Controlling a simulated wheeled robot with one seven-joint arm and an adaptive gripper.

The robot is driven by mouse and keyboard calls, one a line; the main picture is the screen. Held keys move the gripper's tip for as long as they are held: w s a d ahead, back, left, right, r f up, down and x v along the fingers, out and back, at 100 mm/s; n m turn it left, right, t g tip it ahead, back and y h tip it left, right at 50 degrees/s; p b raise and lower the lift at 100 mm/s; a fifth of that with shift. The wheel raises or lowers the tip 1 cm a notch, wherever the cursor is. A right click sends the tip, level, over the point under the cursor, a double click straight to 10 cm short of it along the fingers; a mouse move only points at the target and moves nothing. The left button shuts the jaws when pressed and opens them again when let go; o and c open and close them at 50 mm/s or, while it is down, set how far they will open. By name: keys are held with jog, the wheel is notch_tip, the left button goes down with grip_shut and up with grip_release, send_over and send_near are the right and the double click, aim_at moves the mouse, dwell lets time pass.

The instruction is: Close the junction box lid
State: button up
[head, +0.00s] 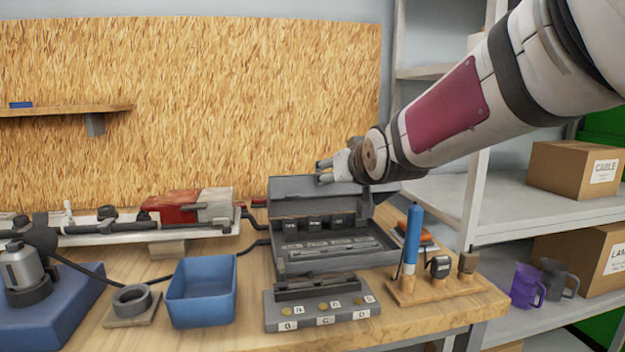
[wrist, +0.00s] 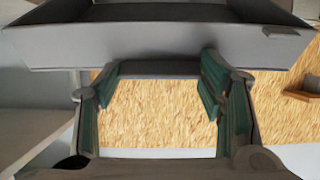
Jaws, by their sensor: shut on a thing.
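The grey junction box (head: 290,262) stands on the workbench, open towards me. Its grey lid (head: 292,190) stands raised at the back, roughly upright. Dark blocks and rails show inside the box. My gripper (head: 323,173) is at the lid's upper edge, reaching in from the right with its fingers pointing left. In the wrist view my gripper (wrist: 160,95) shows two green-padded fingers with the grey lid (wrist: 150,45) across their tips. It is shut on the lid; the exact contact is hard to see.
A blue bin (head: 202,295), a grey ring part (head: 131,300) and a labelled terminal strip (head: 322,308) stand in front and to the left. A wooden tool holder (head: 440,290) with a blue screwdriver (head: 412,240) stands close on the right. Cables run left from the box.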

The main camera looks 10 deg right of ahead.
jog(key=s+f+t+b, duration=0.1)
jog(key=s+f+b, duration=0.1)
jog(key=f+b, duration=0.2)
jog(key=s+f+b, duration=0.2)
jog(key=f+b, duration=0.1)
jog(key=b, duration=0.4)
jog(key=s+f+t+b, duration=0.1)
jog(key=f+b, duration=0.3)
jog(key=b, duration=0.2)
jog(key=shift+s+f+t, duration=0.3)
jog(key=shift+s+f, duration=0.05)
jog(key=shift+s, duration=0.05)
jog(key=o, duration=1.7)
jog(key=shift+s+r, duration=0.1)
